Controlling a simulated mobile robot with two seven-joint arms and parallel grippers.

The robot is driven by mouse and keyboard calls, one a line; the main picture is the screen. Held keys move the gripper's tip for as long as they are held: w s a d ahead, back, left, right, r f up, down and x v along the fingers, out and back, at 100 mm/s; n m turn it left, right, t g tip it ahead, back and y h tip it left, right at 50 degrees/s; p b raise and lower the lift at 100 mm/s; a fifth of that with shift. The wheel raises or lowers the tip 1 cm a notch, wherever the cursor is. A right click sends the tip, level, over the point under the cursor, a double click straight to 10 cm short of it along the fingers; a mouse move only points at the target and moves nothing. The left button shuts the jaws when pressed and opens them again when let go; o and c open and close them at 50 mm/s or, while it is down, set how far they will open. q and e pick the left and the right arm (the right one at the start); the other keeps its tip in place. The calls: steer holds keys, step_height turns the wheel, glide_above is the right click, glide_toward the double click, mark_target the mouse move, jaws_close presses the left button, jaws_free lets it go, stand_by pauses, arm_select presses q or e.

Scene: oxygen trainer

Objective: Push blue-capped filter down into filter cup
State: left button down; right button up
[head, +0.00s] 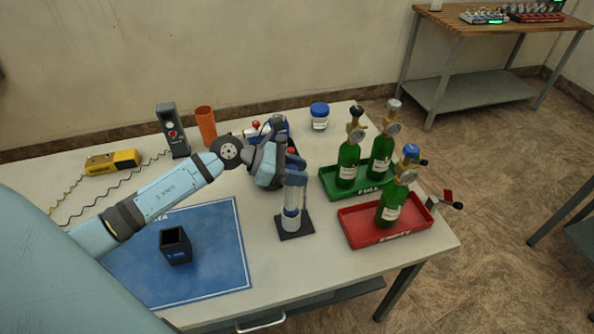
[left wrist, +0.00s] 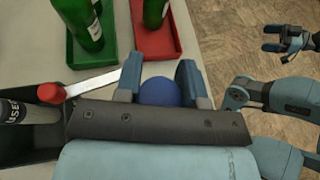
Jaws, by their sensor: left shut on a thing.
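My left gripper (head: 294,179) points down over a clear upright cylinder on a square black base, which I take to be the filter cup (head: 292,222). In the left wrist view its two fingers (left wrist: 160,84) are shut on the round blue cap of the filter (left wrist: 160,92). In the head view the gripper hides the cap. A pale body with a blue band shows inside the clear cylinder, but I cannot tell how deep the filter sits. My right gripper (left wrist: 272,38) is open and empty, away over the floor in the left wrist view.
Green bottles stand in a green tray (head: 329,186) and a red tray (head: 358,240) to the right. A blue mat (head: 215,270) with a black holder (head: 176,246) lies left. An orange cup (head: 206,126) and a blue-lidded jar (head: 319,116) stand behind.

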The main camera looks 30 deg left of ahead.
mark_target(293, 190)
arm_select(q)
steer(key=shift+f+b, duration=1.3)
steer(key=shift+f, duration=0.25)
arm_select(e)
steer(key=shift+f, duration=1.2)
arm_select(q)
steer(key=shift+f+b, duration=1.8)
steer(key=shift+f, duration=0.35)
arm_select(e)
steer(key=shift+w+a+f, duration=0.1)
steer(key=shift+w+f, duration=0.05)
steer(key=shift+f, duration=0.45)
steer(key=shift+w+a+f, duration=0.1)
steer(key=shift+f, duration=0.5)
arm_select(q)
steer(key=c, duration=0.6)
jaws_free()
steer(key=shift+c, duration=0.2)
steer(key=shift+r, duration=0.1)
steer(key=shift+s+a+r, duration=0.1)
steer(key=shift+a+r, duration=0.1)
steer(key=shift+a, duration=0.25)
steer(key=b+v, duration=0.1)
steer(key=v, duration=1.1)
steer(key=shift+s+a, duration=0.2)
steer(key=shift+s, duration=0.2)
arm_select(e)
steer(key=shift+a+f+m, duration=0.1)
steer(key=shift+f+m, duration=0.2)
steer(key=shift+f, duration=0.25)
